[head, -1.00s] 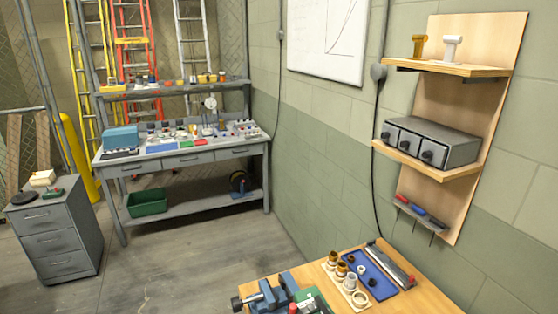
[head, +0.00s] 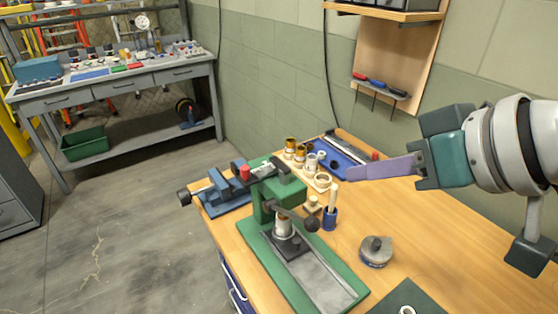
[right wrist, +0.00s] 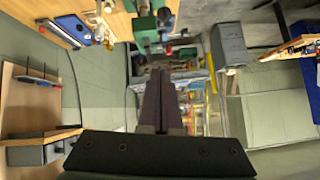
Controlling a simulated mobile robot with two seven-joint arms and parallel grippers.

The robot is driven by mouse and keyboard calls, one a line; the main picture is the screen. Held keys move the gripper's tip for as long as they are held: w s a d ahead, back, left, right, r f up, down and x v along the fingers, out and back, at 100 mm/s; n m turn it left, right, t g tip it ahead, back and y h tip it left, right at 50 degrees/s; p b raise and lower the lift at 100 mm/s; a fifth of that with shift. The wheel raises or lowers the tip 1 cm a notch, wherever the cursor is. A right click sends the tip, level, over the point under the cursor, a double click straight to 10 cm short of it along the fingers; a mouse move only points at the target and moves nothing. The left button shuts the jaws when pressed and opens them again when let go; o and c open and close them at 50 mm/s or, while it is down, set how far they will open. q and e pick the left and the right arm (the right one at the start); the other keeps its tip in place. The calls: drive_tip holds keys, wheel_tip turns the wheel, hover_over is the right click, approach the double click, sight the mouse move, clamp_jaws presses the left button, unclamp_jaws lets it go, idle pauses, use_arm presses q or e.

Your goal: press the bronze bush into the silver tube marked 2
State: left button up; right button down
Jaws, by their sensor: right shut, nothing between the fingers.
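My right gripper (head: 352,172) is shut and empty, in the air above the bench to the right of the green press (head: 266,204). Its closed fingers also show in the right wrist view (right wrist: 161,80). A small silver cylinder (head: 283,227) stands upright on the dark block under the press ram; I cannot read a mark on it or tell what sits at its top. Bronze-coloured rings or bushes (head: 291,146) and pale tubes (head: 311,162) stand on a wooden board behind the press. Their numbers are too small to read. My left gripper is not in view.
A blue vise (head: 222,188) is left of the press. A blue tray (head: 345,158) lies at the back. A blue cup with a stick (head: 329,218) and a round grey tin (head: 376,252) stand right of the press. The right of the wooden bench (head: 440,245) is mostly clear.

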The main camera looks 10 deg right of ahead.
hover_over(319, 222)
drive_tip(key=w, duration=0.2)
wheel_tip(319, 222, down, 6)
drive_tip(key=shift+s+f+p, duration=0.15)
drive_tip(key=shift+s+f, duration=0.2)
drive_tip(key=shift+f, duration=0.25)
drive_tip(key=shift+s+f+p, duration=0.15)
drive_tip(key=shift+s+f, duration=0.15)
drive_tip(key=shift+f, duration=0.3)
drive_tip(key=shift+s+f, duration=0.3)
drive_tip(key=shift+f, duration=0.35)
